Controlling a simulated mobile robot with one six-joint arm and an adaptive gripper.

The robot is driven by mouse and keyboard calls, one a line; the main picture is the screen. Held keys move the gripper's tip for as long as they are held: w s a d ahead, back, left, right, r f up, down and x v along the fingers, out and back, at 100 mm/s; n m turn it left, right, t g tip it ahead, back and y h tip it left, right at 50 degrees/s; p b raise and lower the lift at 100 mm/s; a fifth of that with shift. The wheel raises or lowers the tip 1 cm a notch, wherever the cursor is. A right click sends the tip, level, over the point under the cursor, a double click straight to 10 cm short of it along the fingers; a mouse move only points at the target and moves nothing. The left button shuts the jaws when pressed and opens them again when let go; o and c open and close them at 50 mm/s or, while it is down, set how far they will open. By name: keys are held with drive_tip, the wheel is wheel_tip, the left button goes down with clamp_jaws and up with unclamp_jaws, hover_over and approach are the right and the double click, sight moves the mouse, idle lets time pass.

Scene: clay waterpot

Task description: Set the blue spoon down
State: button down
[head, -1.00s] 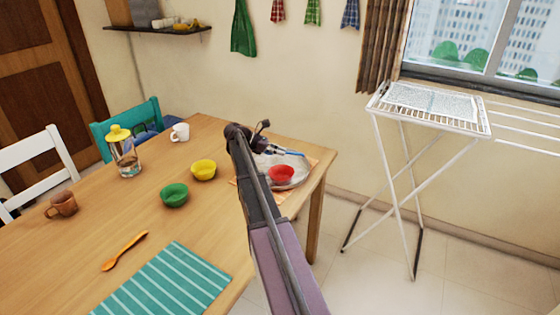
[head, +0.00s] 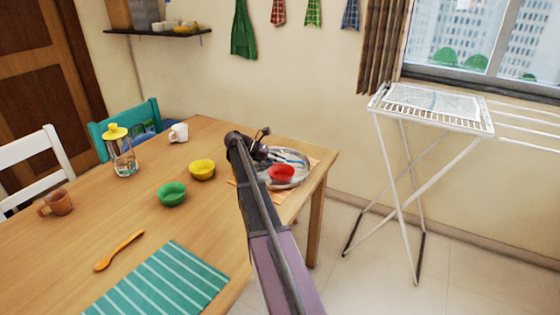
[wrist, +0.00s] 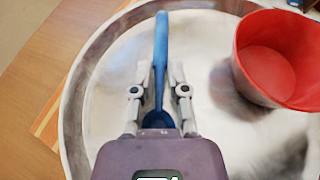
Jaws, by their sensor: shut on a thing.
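The blue spoon (wrist: 161,52) is between the fingers of my gripper (wrist: 159,92), which is shut on it. In the wrist view the spoon points away from me over a round grey-white tray (wrist: 72,120). In the head view my gripper (head: 268,155) is low over the tray's left part, and the blue spoon (head: 290,160) shows as a thin line beside it. I cannot tell whether the spoon touches the tray. A red bowl (wrist: 278,62) stands in the tray to the right of the spoon; it also shows in the head view (head: 281,174).
The tray is on an orange striped mat (head: 242,190) at the table's right end. A yellow bowl (head: 202,170), green bowl (head: 172,195), white cup (head: 179,132), orange spoon (head: 119,251) and teal mat (head: 160,285) lie left of my arm. A drying rack (head: 430,110) stands beyond the table.

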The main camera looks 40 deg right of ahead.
drive_tip(key=shift+f, duration=0.15)
drive_tip(key=c, duration=0.6)
unclamp_jaws()
drive_tip(key=shift+c, duration=0.2)
